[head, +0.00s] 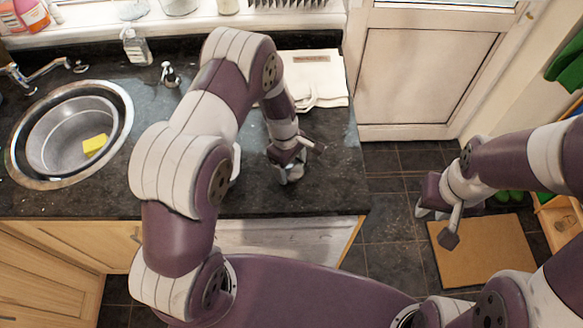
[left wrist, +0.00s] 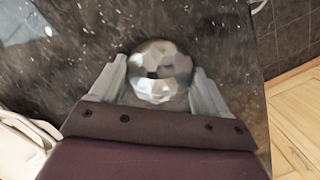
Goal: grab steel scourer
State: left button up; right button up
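The steel scourer (left wrist: 160,72) is a shiny, faceted silver ball on the dark speckled granite worktop (left wrist: 85,45). In the left wrist view it lies between the two fingers of my left gripper (left wrist: 158,85). The fingers are apart, with a narrow gap visible on each side of the ball. In the head view my left gripper (head: 291,167) is low over the worktop near its right end and largely hides the scourer. My right gripper (head: 437,220) is open and empty, out past the worktop above the floor.
A round sink (head: 58,165) with a yellow sponge (head: 95,144) is at the left. A soap bottle (head: 136,46) and a small dark dispenser (head: 169,75) stand near the back. A folded white cloth (head: 318,72) lies behind my left gripper. A brown mat (head: 480,262) lies on the floor.

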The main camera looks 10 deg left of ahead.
pick_arm(q)
jog(key=shift+s, duration=0.1)
jog(key=shift+c, duration=0.9)
